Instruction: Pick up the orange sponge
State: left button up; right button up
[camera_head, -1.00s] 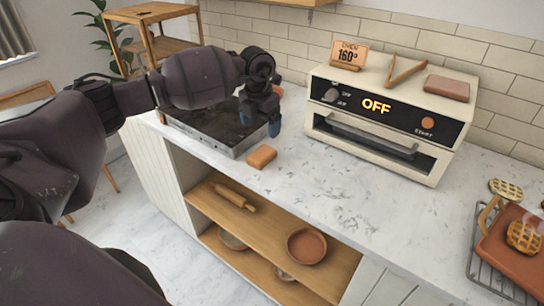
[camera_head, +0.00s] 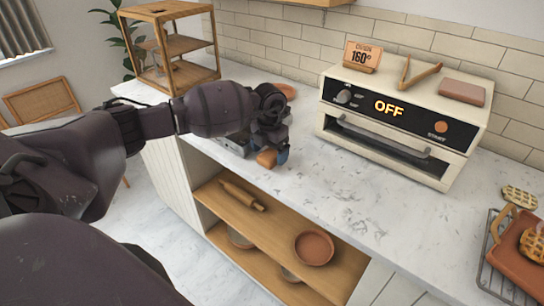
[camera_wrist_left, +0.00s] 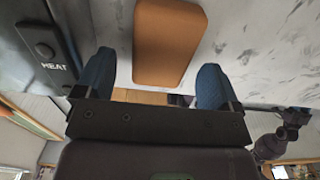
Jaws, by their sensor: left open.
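The orange sponge (camera_head: 266,158) lies on the marble counter near its front edge, partly hidden by my left gripper (camera_head: 277,154) in the head view. In the left wrist view the sponge (camera_wrist_left: 168,42) lies flat beyond and between the two blue fingertips of my left gripper (camera_wrist_left: 153,78). The fingers are spread apart with nothing gripped between them. My right gripper is not in view.
A metal tray or griddle (camera_head: 237,146) sits behind my left arm. A cream oven (camera_head: 385,148) reading OFF stands to the right. A terracotta tray with waffles (camera_head: 520,262) is at far right. Shelves below hold a rolling pin (camera_head: 242,196) and bowl (camera_head: 314,247). The middle counter is clear.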

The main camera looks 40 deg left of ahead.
aim_at(270, 154)
pick_arm(q)
jog(key=shift+f, duration=0.9)
jog(key=c, duration=1)
notch_tip(270, 154, up, 20)
